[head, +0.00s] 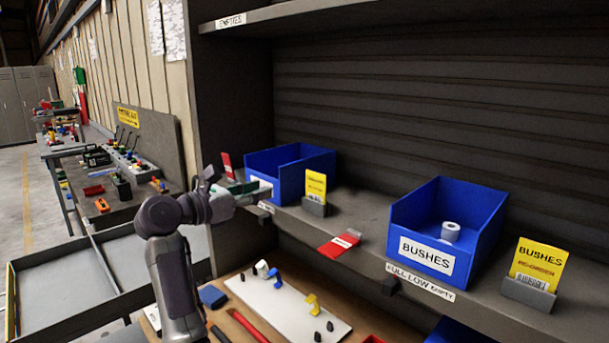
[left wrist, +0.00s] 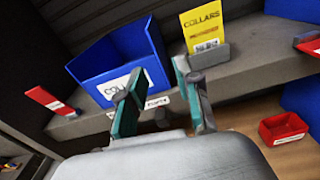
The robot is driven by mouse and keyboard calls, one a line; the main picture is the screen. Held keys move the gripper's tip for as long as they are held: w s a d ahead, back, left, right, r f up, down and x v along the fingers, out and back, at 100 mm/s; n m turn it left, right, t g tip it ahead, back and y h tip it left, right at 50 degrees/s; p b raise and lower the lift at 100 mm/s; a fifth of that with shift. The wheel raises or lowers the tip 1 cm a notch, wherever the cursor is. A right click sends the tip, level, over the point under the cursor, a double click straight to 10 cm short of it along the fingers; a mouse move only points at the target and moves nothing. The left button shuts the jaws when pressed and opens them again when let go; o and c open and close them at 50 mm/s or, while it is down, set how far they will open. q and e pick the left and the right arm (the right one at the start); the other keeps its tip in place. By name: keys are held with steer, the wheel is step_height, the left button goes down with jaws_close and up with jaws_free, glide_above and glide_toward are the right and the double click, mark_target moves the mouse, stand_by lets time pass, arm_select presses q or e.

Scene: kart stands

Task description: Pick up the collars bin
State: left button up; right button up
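The collars bin (head: 291,168) is a blue open-topped bin on the shelf at the back left in the head view. In the left wrist view, the bin (left wrist: 112,58) shows a white label reading "COLL", the rest hidden behind one finger. My left gripper (head: 252,188) is in front of the bin, its fingers covering part of the bin's front. In the left wrist view my gripper (left wrist: 158,70) has its two green-padded fingers apart, with nothing held between them. I cannot tell whether a finger touches the bin. My right gripper is not in view.
A yellow collars card (head: 316,186) stands just right of the bin. A blue bushes bin (head: 448,232) with a white roll inside and its yellow card (head: 537,264) are farther right. The worktop below holds a white board (head: 290,312).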

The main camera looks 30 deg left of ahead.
mark_target(291, 170)
arm_select(q)
steer(key=shift+n+t, duration=0.3)
steer(key=shift+n, duration=0.1)
steer(key=w, duration=0.2)
steer(key=w+d+r+p, duration=0.1)
steer(key=w, duration=0.1)
steer(key=w+d+r+p, duration=0.1)
steer(key=w, duration=0.1)
steer(key=shift+w, duration=0.35)
steer(key=shift+w+d+p, duration=0.1)
steer(key=shift+w+p, duration=0.25)
steer(key=shift+w, duration=0.1)
steer(key=p+x, duration=0.1)
steer(key=x, duration=0.3)
steer(key=shift+w+d+p, duration=0.15)
steer(key=shift+w+p, duration=0.15)
steer(key=shift+w+d+f, duration=0.15)
steer(key=shift+w, duration=0.2)
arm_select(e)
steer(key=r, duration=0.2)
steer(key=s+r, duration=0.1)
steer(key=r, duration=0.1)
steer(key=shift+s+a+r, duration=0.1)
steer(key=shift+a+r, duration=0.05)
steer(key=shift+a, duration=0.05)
arm_select(q)
steer(key=shift+s, duration=0.1)
steer(key=shift+c, duration=0.3)
